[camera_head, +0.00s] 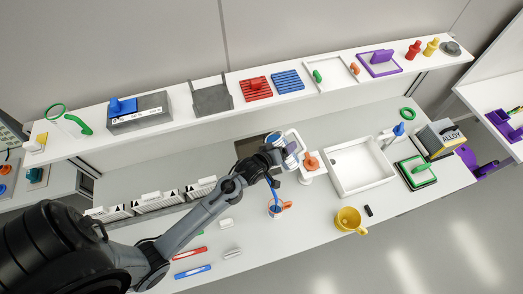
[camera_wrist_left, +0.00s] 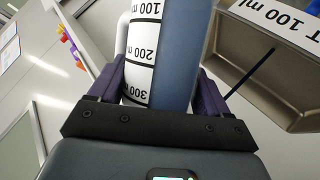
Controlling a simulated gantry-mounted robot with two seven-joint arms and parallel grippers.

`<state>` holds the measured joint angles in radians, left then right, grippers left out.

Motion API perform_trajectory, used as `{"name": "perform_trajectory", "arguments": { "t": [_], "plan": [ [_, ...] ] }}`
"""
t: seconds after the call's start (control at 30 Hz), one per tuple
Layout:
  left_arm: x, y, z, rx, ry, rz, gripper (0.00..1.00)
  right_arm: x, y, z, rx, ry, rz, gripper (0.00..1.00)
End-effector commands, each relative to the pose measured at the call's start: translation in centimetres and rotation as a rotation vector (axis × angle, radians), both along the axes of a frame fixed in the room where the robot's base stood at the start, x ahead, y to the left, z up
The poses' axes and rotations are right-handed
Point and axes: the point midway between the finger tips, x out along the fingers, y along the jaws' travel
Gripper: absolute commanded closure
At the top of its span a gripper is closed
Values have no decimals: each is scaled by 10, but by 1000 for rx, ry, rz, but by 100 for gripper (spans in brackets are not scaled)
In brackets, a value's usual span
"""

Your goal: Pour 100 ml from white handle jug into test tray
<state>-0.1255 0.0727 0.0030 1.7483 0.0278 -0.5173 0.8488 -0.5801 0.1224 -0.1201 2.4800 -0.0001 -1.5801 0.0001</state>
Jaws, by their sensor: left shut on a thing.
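My left gripper (camera_head: 281,151) is shut on the white handle jug (camera_head: 292,147). In the left wrist view the jug (camera_wrist_left: 172,55) fills the gap between the fingers. It has a black scale on white, its white handle (camera_wrist_left: 122,38) at the left, and blue-grey contents. The test tray (camera_wrist_left: 290,62), marked "T 100 ml", is grey with a brownish inside and lies beside the jug. A thin dark-blue line (camera_wrist_left: 255,70) crosses in front of it; I cannot tell if it is a stream or a stick. In the head view the tray (camera_head: 243,150) is partly hidden by my arm.
An orange-handled cup (camera_head: 276,212) with a blue stick-like shape stands below the gripper. A white stand with an orange thing (camera_head: 310,163) is close at its right. A white basin (camera_head: 361,166), a yellow mug (camera_head: 348,220) and a shelf (camera_head: 230,108) surround the work area.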

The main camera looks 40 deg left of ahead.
Motion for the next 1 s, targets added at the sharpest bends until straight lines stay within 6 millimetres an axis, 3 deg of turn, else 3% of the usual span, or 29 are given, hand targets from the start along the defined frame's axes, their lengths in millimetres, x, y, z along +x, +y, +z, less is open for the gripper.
{"name": "perform_trajectory", "arguments": {
  "t": [1.0],
  "plan": [
    [1,2,-10,-80,-14,0,76,0,2,-16,7,0,-4,57]
  ]
}}
